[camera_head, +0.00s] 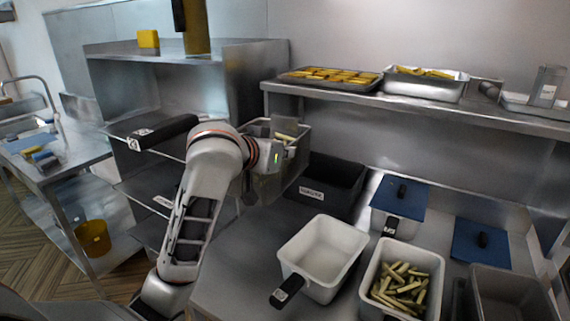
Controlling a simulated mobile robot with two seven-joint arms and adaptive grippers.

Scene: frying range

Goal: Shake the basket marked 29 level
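A grey metal basket (293,165) with a few pale fries in it is at the upper middle, partly behind my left wrist. A thick black handle (165,132) with a white tag sticks out to the left of my wrist, seemingly in line with this basket; their join is hidden. A second tagged black handle (163,203) shows lower left. A pale basket (322,252) with a tagged black handle looks empty. I cannot read 29 on any tag. My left gripper (252,188) is beside the metal basket; its fingers are mostly hidden by the wrist. My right gripper is out of view.
A dark labelled bin (335,180) stands behind the pale basket. A tub of fries (372,300), a blue-lidded container (403,196) and a grey bin (512,298) crowd the right. A steel shelf (420,108) with trays runs above. A yellow bucket (93,238) is at left.

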